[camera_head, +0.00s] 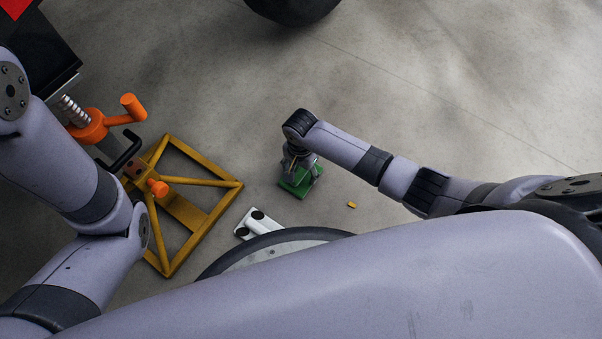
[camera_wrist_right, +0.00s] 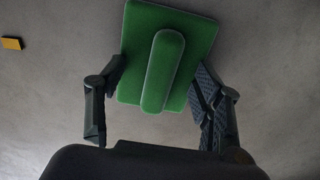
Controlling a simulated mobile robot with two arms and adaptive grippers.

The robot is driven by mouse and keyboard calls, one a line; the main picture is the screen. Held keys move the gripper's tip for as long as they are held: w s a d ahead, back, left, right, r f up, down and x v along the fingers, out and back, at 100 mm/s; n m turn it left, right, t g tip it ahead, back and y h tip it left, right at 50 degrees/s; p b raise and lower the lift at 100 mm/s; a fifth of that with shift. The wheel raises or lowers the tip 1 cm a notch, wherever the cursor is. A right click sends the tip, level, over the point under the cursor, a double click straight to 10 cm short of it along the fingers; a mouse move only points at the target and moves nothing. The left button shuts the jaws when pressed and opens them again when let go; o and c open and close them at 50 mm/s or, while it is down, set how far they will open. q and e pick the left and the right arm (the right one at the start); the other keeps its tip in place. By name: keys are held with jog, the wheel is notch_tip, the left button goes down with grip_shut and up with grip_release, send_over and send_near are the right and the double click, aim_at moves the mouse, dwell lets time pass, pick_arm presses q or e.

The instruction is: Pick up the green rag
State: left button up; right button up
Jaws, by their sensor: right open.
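The green rag (camera_head: 300,184) lies on the concrete floor, left of centre in the head view. In the right wrist view the green rag (camera_wrist_right: 195,50) looks like a flat square with a raised rounded ridge (camera_wrist_right: 163,70) along its middle. My right gripper (camera_head: 297,163) is above it, pointing down, and hides part of it. In the right wrist view my right gripper (camera_wrist_right: 160,100) is open, with a finger on each side of the ridge. I cannot tell whether the fingers touch the rag. My left arm comes in from the left; its gripper is not clearly in view.
A yellow metal frame stand (camera_head: 185,207) with orange parts stands to the left. A small yellow block (camera_head: 351,205) lies right of the rag; it also shows in the wrist view (camera_wrist_right: 12,43). A dark tyre (camera_head: 292,8) is at the top. Floor at upper right is clear.

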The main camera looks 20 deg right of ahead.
jog(key=shift+s+f, duration=0.1)
jog(key=shift+f, duration=0.1)
jog(key=c, duration=0.8)
